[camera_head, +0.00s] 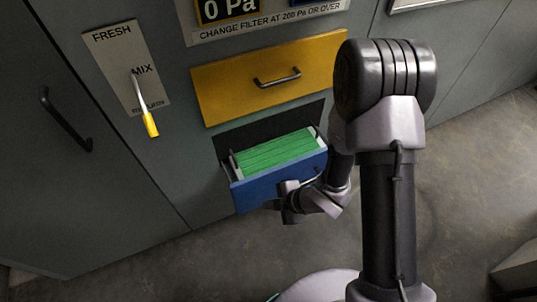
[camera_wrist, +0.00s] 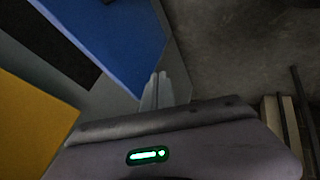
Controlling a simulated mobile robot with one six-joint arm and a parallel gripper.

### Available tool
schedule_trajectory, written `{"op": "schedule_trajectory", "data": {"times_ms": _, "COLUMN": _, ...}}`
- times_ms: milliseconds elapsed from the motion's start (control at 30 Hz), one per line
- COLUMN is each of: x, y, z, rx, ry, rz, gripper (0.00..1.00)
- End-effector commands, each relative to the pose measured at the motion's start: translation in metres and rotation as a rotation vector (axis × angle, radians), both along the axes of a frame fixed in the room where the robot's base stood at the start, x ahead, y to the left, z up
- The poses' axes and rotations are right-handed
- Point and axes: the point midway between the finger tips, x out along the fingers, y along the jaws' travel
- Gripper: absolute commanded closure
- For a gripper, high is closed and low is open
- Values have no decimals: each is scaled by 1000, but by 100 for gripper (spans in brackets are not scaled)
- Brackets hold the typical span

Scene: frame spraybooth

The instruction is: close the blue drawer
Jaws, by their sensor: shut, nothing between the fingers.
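The blue drawer (camera_head: 256,192) stands pulled out of the grey cabinet below the yellow drawer, with green contents (camera_head: 275,150) inside. Its blue front (camera_wrist: 122,38) fills the upper left middle of the wrist view. My gripper (camera_wrist: 159,76) is shut and empty, its fingertips close to the edge of the blue front in that view. In the head view my gripper (camera_head: 288,187) is in front of the right half of the blue front and hides part of it. I cannot tell whether the fingers touch it.
The yellow drawer (camera_head: 229,93) above is shut, with a dark handle. A lever with a yellow grip (camera_head: 151,125) sits on the FRESH/MIX plate at left. A grey door with a handle (camera_head: 66,120) is farther left. Bare floor (camera_head: 471,170) lies to the right.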

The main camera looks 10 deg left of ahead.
Motion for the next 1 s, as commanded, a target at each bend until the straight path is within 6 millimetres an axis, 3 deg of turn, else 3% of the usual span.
{"op": "schedule_trajectory", "data": {"times_ms": 100, "x": -6, "y": 9, "z": -11, "rx": 17, "ry": 0, "rz": 36, "gripper": 100}}
{"op": "schedule_trajectory", "data": {"times_ms": 567, "x": 12, "y": 63, "z": -89, "rx": 15, "ry": 0, "rz": 30, "gripper": 100}}
{"op": "schedule_trajectory", "data": {"times_ms": 800, "x": 41, "y": 81, "z": -85, "rx": 16, "ry": 0, "rz": 26, "gripper": 100}}
{"op": "schedule_trajectory", "data": {"times_ms": 1000, "x": 46, "y": 84, "z": -84, "rx": 14, "ry": 1, "rz": 25, "gripper": 100}}
